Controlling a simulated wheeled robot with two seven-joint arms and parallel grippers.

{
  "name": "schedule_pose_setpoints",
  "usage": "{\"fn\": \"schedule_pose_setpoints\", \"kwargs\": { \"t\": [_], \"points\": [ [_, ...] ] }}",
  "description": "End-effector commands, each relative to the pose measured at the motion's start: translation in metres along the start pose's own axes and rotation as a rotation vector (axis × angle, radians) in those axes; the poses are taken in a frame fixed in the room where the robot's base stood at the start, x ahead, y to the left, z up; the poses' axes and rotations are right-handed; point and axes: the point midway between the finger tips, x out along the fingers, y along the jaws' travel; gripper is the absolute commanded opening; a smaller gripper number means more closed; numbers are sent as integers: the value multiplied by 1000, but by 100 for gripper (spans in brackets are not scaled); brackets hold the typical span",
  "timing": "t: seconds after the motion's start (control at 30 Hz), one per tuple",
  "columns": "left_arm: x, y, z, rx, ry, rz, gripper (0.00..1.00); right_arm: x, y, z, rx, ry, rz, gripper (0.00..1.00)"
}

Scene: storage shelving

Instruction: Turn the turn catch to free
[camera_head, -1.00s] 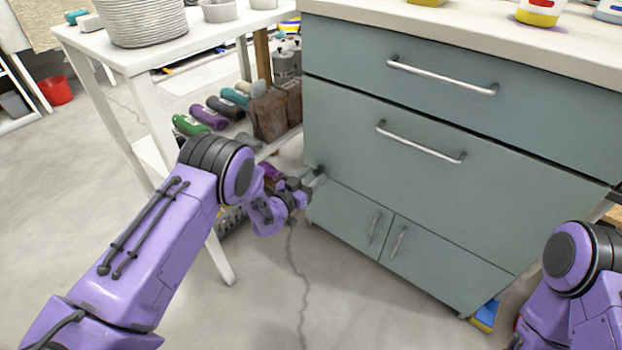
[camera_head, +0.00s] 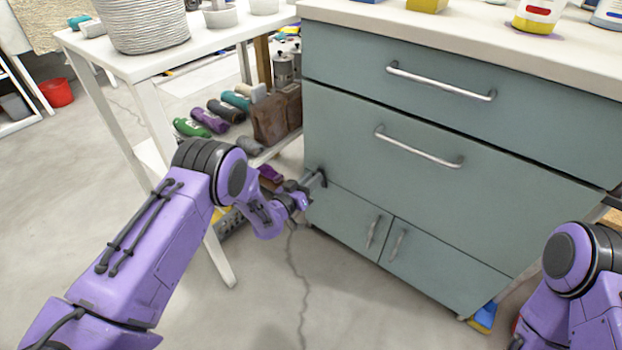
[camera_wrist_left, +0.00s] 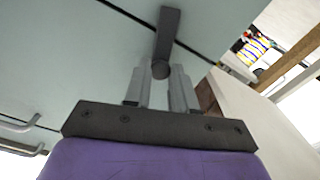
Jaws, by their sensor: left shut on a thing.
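The turn catch (camera_wrist_left: 166,40) is a dark grey bar with a round knob end, on the teal cabinet front near the seam between a drawer and the lower section. In the left wrist view it reaches up from between my fingers and across the dark seam. In the head view the catch (camera_head: 323,177) is a small dark shape at the cabinet's left edge. My left gripper (camera_wrist_left: 162,82) is at the catch, its fingers shut on its round end. In the head view my left gripper (camera_head: 312,184) is small and partly hidden by its wrist. My right gripper is out of view.
The teal cabinet (camera_head: 400,190) has two wide drawers with bar handles and two small doors below. Open concrete floor lies in front.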

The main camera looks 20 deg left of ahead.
Motion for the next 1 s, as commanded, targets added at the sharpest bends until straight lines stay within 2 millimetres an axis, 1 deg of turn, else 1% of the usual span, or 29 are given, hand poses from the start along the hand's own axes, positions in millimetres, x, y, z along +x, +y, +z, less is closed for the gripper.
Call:
{"fn": "schedule_pose_setpoints", "kwargs": {
  "t": [0.43,1.0],
  "points": [
    [0,0,0,-425,-2,-1,0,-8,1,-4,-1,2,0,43],
    [0,0,1,-966,-2,0,0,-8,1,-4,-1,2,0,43]
  ]
}}
